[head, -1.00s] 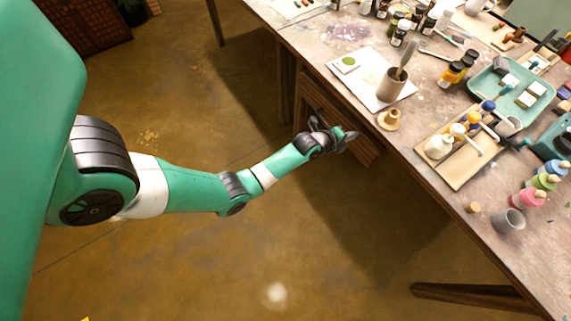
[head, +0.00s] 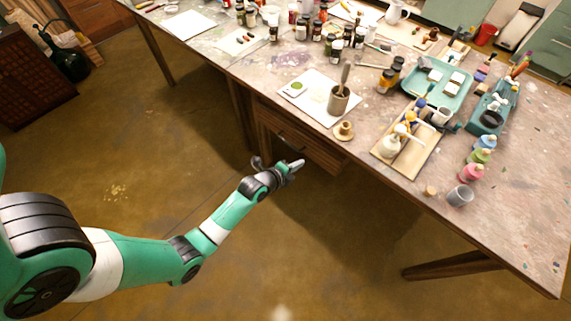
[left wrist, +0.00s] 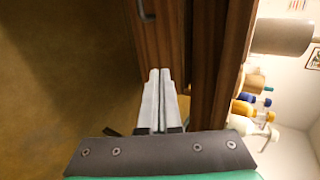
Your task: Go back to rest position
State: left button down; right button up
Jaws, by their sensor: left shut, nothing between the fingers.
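My left gripper (head: 294,165) is in front of the table's wooden drawer (head: 300,142), below the tabletop edge. In the left wrist view its two fingers (left wrist: 159,85) lie together, shut, with nothing between them. The drawer's dark handle shows at the top of the left wrist view (left wrist: 146,10). Whether the fingertips touch the wood I cannot tell. My right gripper is not in any view.
The table (head: 380,125) is crowded: a mortar with pestle (head: 338,100) on white paper, a wooden tray (head: 388,152) with bottles, a teal tray (head: 450,93), pigment bottles and a grey cup (head: 460,196). The brown floor (head: 140,150) left of the table is open.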

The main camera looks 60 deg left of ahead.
pick_arm(q)
jog(key=v, duration=0.2)
jog(key=p+v, duration=0.1)
jog(key=v, duration=0.1)
jog(key=shift+s+r+p, duration=0.1)
jog(key=shift+r+p, duration=0.2)
jog(key=shift+r, duration=0.2)
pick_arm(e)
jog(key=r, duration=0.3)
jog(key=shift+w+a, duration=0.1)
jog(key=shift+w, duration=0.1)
